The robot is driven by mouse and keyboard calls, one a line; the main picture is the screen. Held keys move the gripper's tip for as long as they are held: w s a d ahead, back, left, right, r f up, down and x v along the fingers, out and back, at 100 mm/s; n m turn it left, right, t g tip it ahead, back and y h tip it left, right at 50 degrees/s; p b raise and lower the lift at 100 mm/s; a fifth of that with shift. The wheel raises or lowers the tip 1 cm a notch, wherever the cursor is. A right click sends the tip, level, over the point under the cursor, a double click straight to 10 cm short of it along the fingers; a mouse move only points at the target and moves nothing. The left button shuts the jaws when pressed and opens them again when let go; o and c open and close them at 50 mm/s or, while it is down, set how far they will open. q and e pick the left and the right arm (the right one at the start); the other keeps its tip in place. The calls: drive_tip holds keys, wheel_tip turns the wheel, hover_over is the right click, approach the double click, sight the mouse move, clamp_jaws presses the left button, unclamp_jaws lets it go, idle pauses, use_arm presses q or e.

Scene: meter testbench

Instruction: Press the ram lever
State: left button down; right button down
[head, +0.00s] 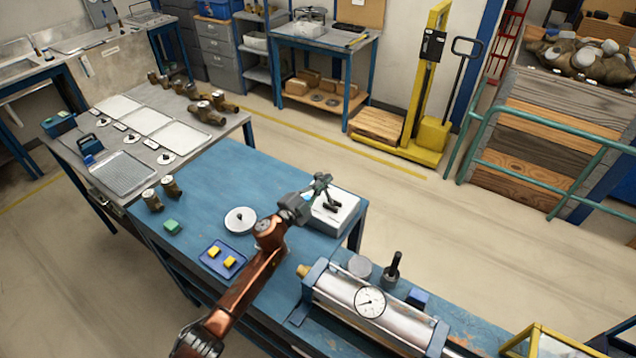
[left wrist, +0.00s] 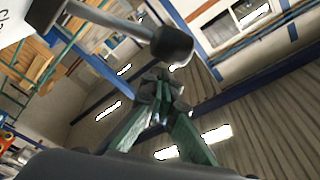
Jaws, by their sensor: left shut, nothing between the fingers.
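A black lever (head: 332,206) stands on the top of a white box (head: 340,222) at the right back corner of the blue bench. I take it for the ram lever. In the left wrist view the lever (left wrist: 172,46) shows large, a grey rod with a black knob, close to the closed fingertips (left wrist: 163,90). I cannot tell whether they touch. My right gripper is not in view.
A cylinder with a dial gauge (head: 370,301) lies at the front right, with an upright black handle (head: 393,270) behind it. A blue tray (head: 222,260) with yellow blocks, a white disc (head: 240,220) and brown fittings (head: 153,200) are left of my arm. The bench's back middle is clear.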

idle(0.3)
use_arm(q)
wheel_tip(320, 180, up, 10)
idle(0.6)
idle(0.3)
